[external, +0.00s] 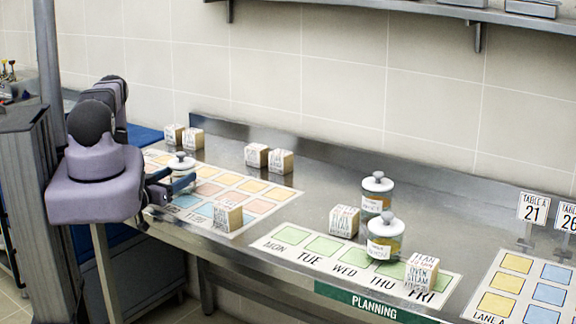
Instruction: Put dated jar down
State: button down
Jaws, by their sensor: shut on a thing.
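A glass jar with a pale lid and a dark knob (181,161) is at my gripper (176,181), over the left end of the left mat with coloured squares (240,186). My gripper is shut on this jar; its fingers and my arm hide the lower part. I cannot tell whether its base touches the mat, and no date is readable on it. Two more labelled jars stand at the planning mat: a rear jar (376,197) and a front jar (385,238).
Lettered blocks stand about: a pair at the back left (192,138), a pair at the back middle (281,161), one on the left mat (228,215) and others by the planning mat (295,243). Table-number signs (532,208) stand at right.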

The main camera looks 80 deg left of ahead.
jog(key=shift+c, duration=2.4)
grip_release()
jog(key=shift+r, duration=0.1)
jog(key=shift+s+d+p, duration=0.3)
jog(key=shift+s+p, duration=0.05)
jog(key=shift+p, duration=0.05)
jog(key=shift+p+v, duration=0.45)
jog(key=shift+v, duration=0.6)
notch_tip(320, 180, up, 7)
jog(key=p, duration=0.5)
jog(key=shift+p, duration=0.4)
jog(key=shift+o, duration=0.4)
jog(key=shift+d, duration=0.1)
